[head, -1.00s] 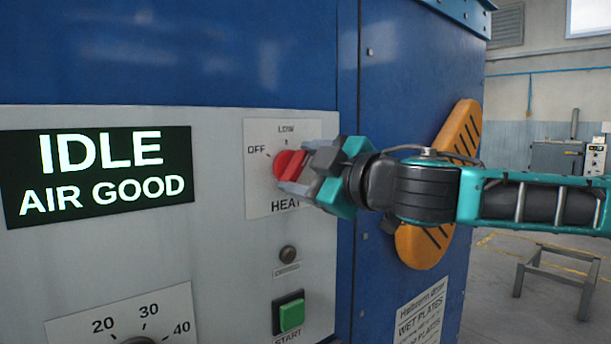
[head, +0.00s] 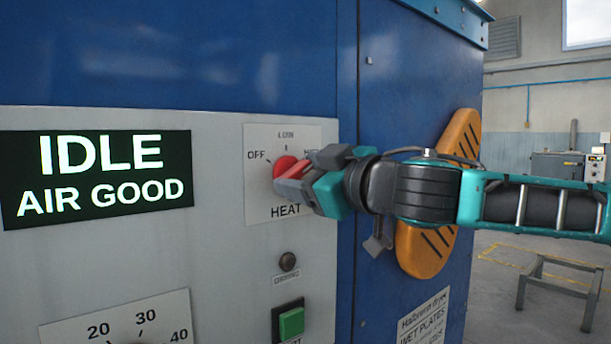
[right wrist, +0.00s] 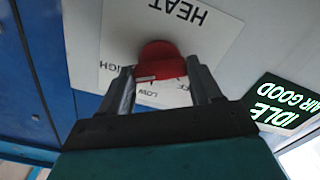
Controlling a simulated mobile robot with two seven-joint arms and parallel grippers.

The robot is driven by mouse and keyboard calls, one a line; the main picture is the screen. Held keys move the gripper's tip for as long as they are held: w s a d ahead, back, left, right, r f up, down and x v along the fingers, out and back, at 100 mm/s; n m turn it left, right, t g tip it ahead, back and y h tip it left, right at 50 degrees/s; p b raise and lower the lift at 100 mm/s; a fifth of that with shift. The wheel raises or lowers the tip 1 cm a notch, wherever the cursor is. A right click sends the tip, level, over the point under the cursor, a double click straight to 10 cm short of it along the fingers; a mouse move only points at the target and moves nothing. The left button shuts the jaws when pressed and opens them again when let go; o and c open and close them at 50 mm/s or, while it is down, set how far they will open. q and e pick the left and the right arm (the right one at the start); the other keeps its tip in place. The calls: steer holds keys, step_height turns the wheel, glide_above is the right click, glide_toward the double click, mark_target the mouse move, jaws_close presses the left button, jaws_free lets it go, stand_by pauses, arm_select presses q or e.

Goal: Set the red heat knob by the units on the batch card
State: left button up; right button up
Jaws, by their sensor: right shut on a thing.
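The red heat knob (head: 285,163) sits on a white label plate (head: 256,199) marked OFF, LOW and HEAT. A third marking at the right is partly hidden by my gripper. My right gripper (head: 294,181) reaches in from the right and is shut on the knob. In the right wrist view the knob (right wrist: 160,58) sits between both fingers, with a white mark on its grip. I cannot tell exactly which setting it points to. No batch card is recognisable in view. My left gripper is not in view.
A display (head: 97,178) reads IDLE, AIR GOOD. Below the knob are a dark round indicator (head: 288,262) and a green button (head: 291,323). A numbered dial plate (head: 70,333) is at lower left. An orange striped part (head: 424,252) and a placard (head: 424,321) are on the blue side.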

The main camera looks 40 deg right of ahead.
steer(key=o, duration=1.1)
steer(key=shift+c, duration=0.2)
steer(key=shift+s+d+r+p, duration=0.15)
steer(key=shift+s+p, duration=0.15)
steer(key=shift+s, duration=1)
arm_select(q)
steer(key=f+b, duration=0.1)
steer(key=b, duration=0.1)
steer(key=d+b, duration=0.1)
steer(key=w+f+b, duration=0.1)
steer(key=b, duration=0.1)
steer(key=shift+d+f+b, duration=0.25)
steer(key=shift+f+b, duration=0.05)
steer(key=shift+b, duration=0.05)
arm_select(e)
steer(key=s, duration=1)
steer(key=shift+s+d, duration=0.15)
steer(key=shift+d, duration=0.2)
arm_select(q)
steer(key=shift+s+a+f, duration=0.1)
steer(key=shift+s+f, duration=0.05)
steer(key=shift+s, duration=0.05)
